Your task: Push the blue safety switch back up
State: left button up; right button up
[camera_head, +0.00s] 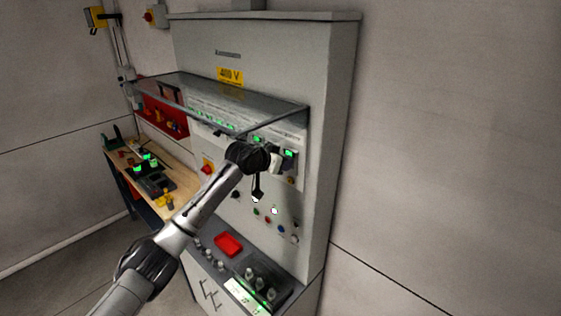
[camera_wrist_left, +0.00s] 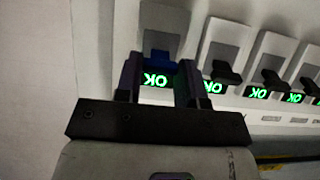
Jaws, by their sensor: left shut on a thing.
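The blue safety switch (camera_wrist_left: 159,61) shows in the left wrist view between the two dark fingers of my left gripper (camera_wrist_left: 158,78). The fingers are shut on it, one at each side. A green lit "OK" label (camera_wrist_left: 156,80), upside down in this view, sits beside the switch lever. In the head view my left gripper (camera_head: 275,161) is at the right end of the switch row on the grey cabinet (camera_head: 338,130); the blue switch cannot be made out there. My right gripper is in neither view.
Several black switches (camera_wrist_left: 228,73) with green labels stand in a row beside the blue one. A clear cover (camera_head: 215,95) juts out above the row. Lower down are buttons (camera_head: 274,211) and a red tray (camera_head: 228,244). A wooden bench (camera_head: 180,180) stands left.

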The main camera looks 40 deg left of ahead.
pick_arm(q)
jog(key=shift+w+r+g, duration=0.1)
jog(key=shift+r+g, duration=0.05)
jog(key=shift+g, duration=0.35)
jog(key=o, duration=0.9)
jog(key=shift+o, duration=0.2)
jog(key=shift+r, duration=0.1)
jog(key=b+v, duration=0.3)
jog(key=v, duration=0.4)
jog(key=shift+s, duration=0.2)
jog(key=shift+r, duration=0.1)
